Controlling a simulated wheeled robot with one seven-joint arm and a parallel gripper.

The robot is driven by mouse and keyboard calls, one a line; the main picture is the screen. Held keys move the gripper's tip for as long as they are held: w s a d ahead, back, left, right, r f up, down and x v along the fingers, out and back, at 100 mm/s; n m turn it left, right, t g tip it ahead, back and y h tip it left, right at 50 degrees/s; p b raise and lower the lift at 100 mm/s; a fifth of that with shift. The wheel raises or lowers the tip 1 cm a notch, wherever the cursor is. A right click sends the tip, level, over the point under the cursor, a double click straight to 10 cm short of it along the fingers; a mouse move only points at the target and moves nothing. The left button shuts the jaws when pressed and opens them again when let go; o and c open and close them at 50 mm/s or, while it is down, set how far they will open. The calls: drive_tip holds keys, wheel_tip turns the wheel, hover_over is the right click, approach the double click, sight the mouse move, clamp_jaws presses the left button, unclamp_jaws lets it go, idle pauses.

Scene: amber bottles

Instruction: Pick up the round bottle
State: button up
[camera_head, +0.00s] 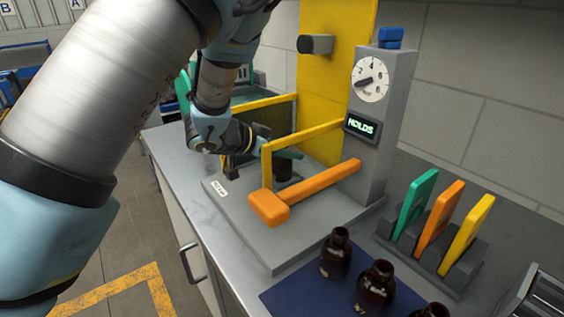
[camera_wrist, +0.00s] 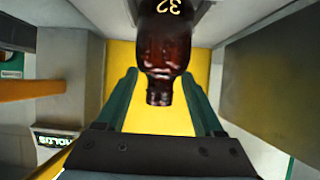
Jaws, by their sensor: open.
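My gripper (camera_head: 268,156) is at the station on the bench, behind the orange lever. A dark bottle (camera_head: 283,172) stands by its fingers, partly hidden by the gripper and a yellow bar. In the wrist view, an amber-brown bottle (camera_wrist: 166,50) with "32" in yellow lies between the two green fingers of my gripper (camera_wrist: 160,78). Its neck points toward the palm, and its far end is cut off by the frame. The fingers are apart, with gaps beside the neck. I cannot tell for sure whether this bottle's body is round.
The orange lever (camera_head: 310,190) and yellow bars (camera_head: 300,137) are close to my gripper. A grey post carries a dial (camera_head: 371,79) and a "HOLDS" display (camera_head: 361,126). Several amber bottles (camera_head: 375,286) stand on a blue mat (camera_head: 300,297). A rack holds coloured plates (camera_head: 440,227).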

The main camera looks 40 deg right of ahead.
drive_tip(key=shift+x, duration=0.8)
clamp_jaws()
